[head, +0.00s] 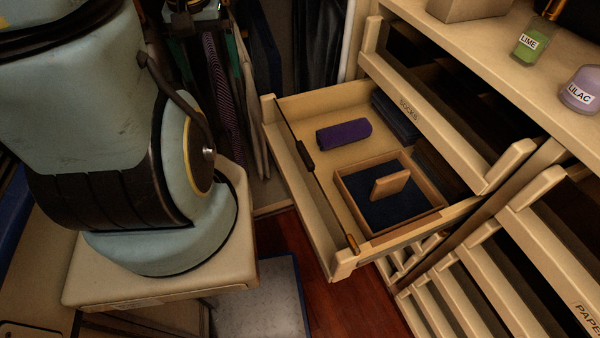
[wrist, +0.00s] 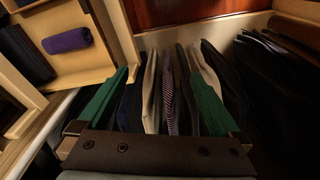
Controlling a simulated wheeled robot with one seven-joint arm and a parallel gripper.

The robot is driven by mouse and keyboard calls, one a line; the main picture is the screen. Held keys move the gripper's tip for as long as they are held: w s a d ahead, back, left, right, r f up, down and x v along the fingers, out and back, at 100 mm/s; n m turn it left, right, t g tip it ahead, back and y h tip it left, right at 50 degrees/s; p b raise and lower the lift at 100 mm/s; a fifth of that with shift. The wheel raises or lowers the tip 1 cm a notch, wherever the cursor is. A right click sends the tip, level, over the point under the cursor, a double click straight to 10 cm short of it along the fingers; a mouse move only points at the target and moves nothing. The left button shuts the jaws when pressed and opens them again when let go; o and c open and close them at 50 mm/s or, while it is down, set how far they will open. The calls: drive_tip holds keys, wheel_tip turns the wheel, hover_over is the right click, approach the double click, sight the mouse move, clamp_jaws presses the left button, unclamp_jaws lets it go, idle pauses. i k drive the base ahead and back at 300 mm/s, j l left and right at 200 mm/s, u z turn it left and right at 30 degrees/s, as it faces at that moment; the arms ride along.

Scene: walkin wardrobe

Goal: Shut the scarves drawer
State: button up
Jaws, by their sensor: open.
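An open drawer (head: 312,205) is pulled far out of the cabinet in the head view, with its front panel facing left. The outer face of this front is turned away, so I cannot read its label. Inside lie a purple rolled cloth (head: 343,134), a small open wooden box (head: 425,223) and dark folded cloth. The drawer also shows at the upper left of the wrist view (wrist: 112,40). My gripper (wrist: 160,78) is open, with green fingers and nothing between them. It is beyond and left of the drawer front, apart from it, pointing toward hanging clothes.
A drawer front marked SOCKS (head: 440,125) is above the open drawer. A green LIME bottle (head: 531,42) and LILAC jar (head: 580,90) stand on the cabinet top. Hanging clothes (wrist: 168,98) are before my gripper. Wooden floor (head: 290,245) shows below the drawer.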

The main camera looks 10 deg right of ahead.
sight(306, 114)
drive_tip(key=k+u, duration=0.3)
drive_tip(key=k+j+u, duration=0.15)
drive_tip(key=k+u, duration=0.2)
drive_tip(key=i+l+u, duration=0.1)
drive_tip(key=l+u, duration=0.6)
drive_tip(key=u, duration=0.2)
